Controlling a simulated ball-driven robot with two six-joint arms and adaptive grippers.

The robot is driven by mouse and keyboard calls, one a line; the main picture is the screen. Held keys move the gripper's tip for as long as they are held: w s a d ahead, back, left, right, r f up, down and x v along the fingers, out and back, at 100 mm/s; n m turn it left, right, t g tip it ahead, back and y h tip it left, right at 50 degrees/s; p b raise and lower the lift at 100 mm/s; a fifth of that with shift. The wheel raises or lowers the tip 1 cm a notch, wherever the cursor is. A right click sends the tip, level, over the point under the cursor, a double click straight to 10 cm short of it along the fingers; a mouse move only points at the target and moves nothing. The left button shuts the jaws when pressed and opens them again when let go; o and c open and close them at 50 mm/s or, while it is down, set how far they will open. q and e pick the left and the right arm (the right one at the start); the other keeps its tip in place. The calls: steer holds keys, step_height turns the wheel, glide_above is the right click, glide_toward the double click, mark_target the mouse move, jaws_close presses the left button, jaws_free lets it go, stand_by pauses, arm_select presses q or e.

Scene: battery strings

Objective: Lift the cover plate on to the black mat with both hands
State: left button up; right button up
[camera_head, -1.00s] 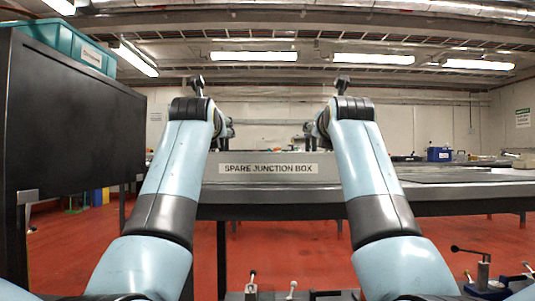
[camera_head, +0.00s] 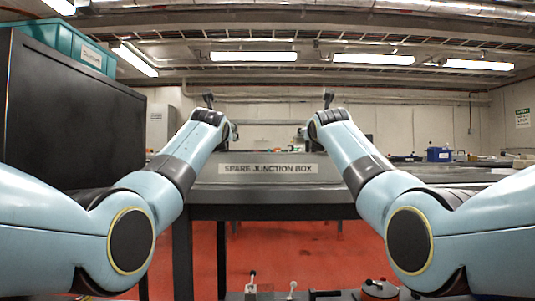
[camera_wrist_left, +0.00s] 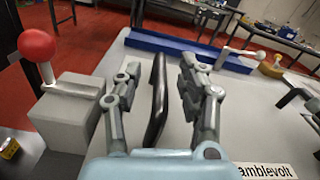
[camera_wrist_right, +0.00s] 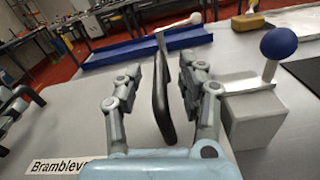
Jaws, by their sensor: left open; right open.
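The cover plate shows as a flat grey top with a Bramblevolt label, in the left wrist view (camera_wrist_left: 215,130) and the right wrist view (camera_wrist_right: 75,130). A black bar handle (camera_wrist_left: 157,100) stands between the parted fingers of my left gripper (camera_wrist_left: 160,75). Another black handle (camera_wrist_right: 163,95) stands between the parted fingers of my right gripper (camera_wrist_right: 160,72). Both grippers are open, with gaps beside the handles. A dark flat patch (camera_wrist_right: 307,72) at the right edge of the right wrist view may be the black mat. In the head view my arms hide both grippers.
A red-knobbed clamp (camera_wrist_left: 37,47) stands left of my left gripper. A blue-knobbed clamp (camera_wrist_right: 278,44) stands close right of my right gripper. A blue tray (camera_wrist_left: 175,45) lies beyond. A black cabinet (camera_head: 70,110) with a teal bin stands at the left.

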arm_select(q)
jaws_close()
arm_select(e)
jaws_close()
